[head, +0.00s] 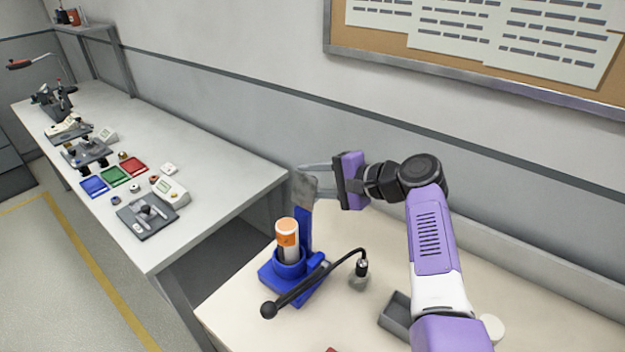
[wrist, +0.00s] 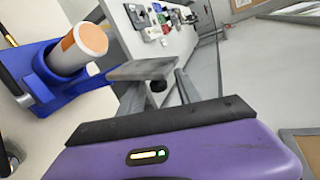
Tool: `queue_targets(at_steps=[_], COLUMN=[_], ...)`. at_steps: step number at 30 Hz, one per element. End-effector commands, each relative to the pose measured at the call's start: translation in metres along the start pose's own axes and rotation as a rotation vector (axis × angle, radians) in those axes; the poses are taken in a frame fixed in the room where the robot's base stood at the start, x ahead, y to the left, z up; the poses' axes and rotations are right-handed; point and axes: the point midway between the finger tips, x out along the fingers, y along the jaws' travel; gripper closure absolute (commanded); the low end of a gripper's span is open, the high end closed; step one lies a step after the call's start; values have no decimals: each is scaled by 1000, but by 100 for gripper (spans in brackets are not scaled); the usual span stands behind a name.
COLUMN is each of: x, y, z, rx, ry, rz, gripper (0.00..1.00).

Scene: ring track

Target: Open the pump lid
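The pump has a blue base (head: 283,287) on the near bench, with an orange-and-white cylinder (head: 289,243) standing in its round blue holder. A blue post (head: 303,230) rises behind the cylinder. A grey plate, seemingly the lid (head: 306,187), stands steeply raised at the post's top, clear of the cylinder. In the wrist view the lid (wrist: 138,70) shows a dark round knob, and the cylinder (wrist: 82,48) is at upper left. My gripper (head: 311,178) is open, with its fingers spread around the lid's upper part. I cannot tell whether they touch it.
A black lever (head: 292,295) with a ball end lies across the pump's front. A grey tray (head: 397,315) sits to its right, under my arm. The wall is close behind. Another bench (head: 215,165) at left holds coloured trays and devices.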

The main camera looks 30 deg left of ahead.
Motion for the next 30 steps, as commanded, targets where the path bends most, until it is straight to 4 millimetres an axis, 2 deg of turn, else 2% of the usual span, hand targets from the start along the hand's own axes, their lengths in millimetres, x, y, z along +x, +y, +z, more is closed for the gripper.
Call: queue_targets(at_steps=[8, 21, 30], x=[-10, -70, -78], y=[1, 1, 0], z=[-1, -1, 0], rx=[-1, -1, 0], ry=[0, 1, 0], rz=[-1, 0, 0], gripper=[59, 59, 59])
